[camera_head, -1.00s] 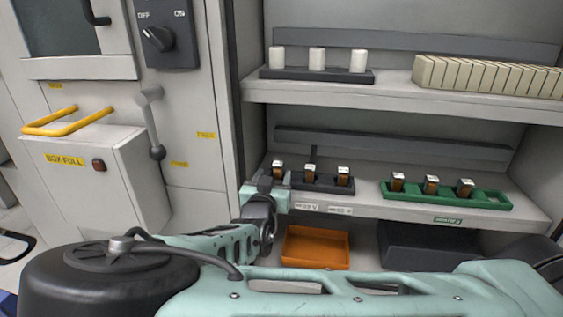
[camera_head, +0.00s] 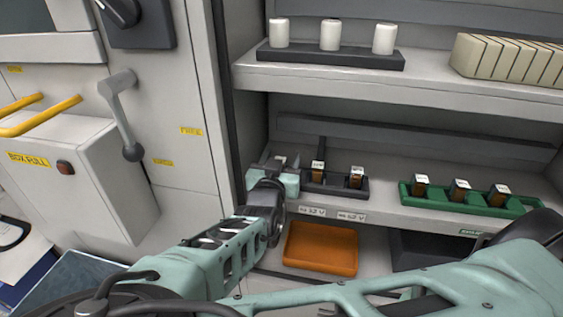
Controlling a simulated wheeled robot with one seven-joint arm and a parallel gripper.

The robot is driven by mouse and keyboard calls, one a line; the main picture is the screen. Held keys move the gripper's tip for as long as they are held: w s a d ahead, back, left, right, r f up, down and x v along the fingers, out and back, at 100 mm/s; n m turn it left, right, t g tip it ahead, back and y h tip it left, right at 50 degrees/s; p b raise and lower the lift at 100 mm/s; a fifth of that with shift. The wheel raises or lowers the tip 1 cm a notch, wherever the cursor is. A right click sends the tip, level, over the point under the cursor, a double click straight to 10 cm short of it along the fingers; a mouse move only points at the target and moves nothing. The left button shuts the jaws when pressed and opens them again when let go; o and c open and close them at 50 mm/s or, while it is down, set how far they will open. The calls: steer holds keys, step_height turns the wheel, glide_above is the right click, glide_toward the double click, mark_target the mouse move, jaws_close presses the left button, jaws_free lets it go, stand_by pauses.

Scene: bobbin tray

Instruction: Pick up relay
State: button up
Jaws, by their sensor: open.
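Small amber-brown relays with pale tops stand upright on the lower shelf. In the dark tray (camera_head: 330,189), a middle relay (camera_head: 318,171) and a right relay (camera_head: 356,178) show clearly. My gripper (camera_head: 287,162) is open at the left end of this tray, left of the middle relay. It covers the tray's left end, so I cannot tell whether a relay is between its fingers. The green tray (camera_head: 447,205) to the right holds a left relay (camera_head: 421,186), a middle relay (camera_head: 459,191) and a right relay (camera_head: 500,196).
An orange bin (camera_head: 320,250) sits below the shelf. White bobbins (camera_head: 330,35) and a row of cream blocks (camera_head: 508,62) stand on the upper shelf (camera_head: 420,88). The cabinet's dark left upright (camera_head: 222,110) is close to my gripper. The shelf between the trays is clear.

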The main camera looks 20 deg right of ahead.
steer(key=c, duration=1.1)
